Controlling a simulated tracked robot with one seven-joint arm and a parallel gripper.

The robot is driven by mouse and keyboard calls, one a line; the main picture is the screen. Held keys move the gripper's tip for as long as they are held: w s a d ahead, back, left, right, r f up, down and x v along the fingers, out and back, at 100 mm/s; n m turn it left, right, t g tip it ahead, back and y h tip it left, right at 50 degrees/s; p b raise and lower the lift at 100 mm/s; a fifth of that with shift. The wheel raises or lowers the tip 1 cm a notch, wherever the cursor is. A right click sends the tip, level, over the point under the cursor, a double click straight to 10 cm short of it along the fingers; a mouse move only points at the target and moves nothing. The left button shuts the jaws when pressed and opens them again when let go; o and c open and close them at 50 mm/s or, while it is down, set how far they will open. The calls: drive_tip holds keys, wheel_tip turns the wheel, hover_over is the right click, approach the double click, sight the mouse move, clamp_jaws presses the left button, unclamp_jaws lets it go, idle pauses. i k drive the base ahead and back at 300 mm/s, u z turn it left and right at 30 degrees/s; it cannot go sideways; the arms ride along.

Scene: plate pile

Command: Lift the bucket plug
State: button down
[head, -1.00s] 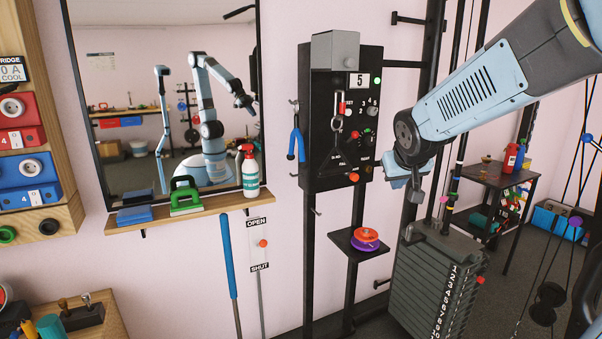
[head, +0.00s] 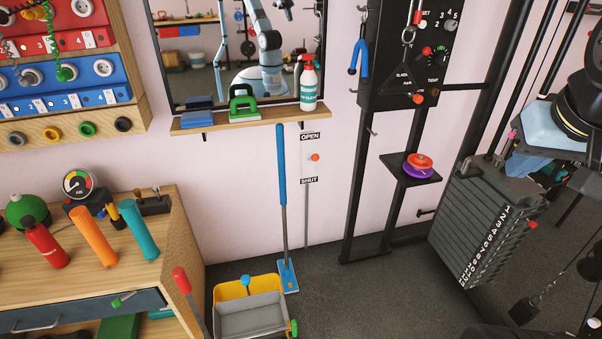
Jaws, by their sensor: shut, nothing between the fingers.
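A yellow bucket (head: 228,291) with a grey wringer tray (head: 250,318) stands on the dark floor at the bottom middle of the head view. A blue knob (head: 245,281) rises at its back rim, and a green knob (head: 293,328) shows low on its right side. I cannot tell which of these, if either, is the plug. The bucket's lower part is cut off by the picture's edge. My arm shows only at the right edge, well away from the bucket, and my gripper's fingers are not seen there.
A wooden bench (head: 165,260) with bottles stands left of the bucket. A blue-handled mop (head: 282,165) leans on the wall behind it. A red-handled lever (head: 182,281) stands between bench and bucket. Floor right of the bucket is clear up to the weight stack (head: 480,225).

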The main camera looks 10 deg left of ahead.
sight(246, 280)
drive_tip(key=z, duration=1.6)
drive_tip(key=i, duration=0.1)
drive_tip(key=u, duration=3.15)
drive_tip(key=k, duration=0.9)
drive_tip(key=u, duration=0.2)
drive_tip(key=i, duration=0.9)
drive_tip(key=z, duration=0.1)
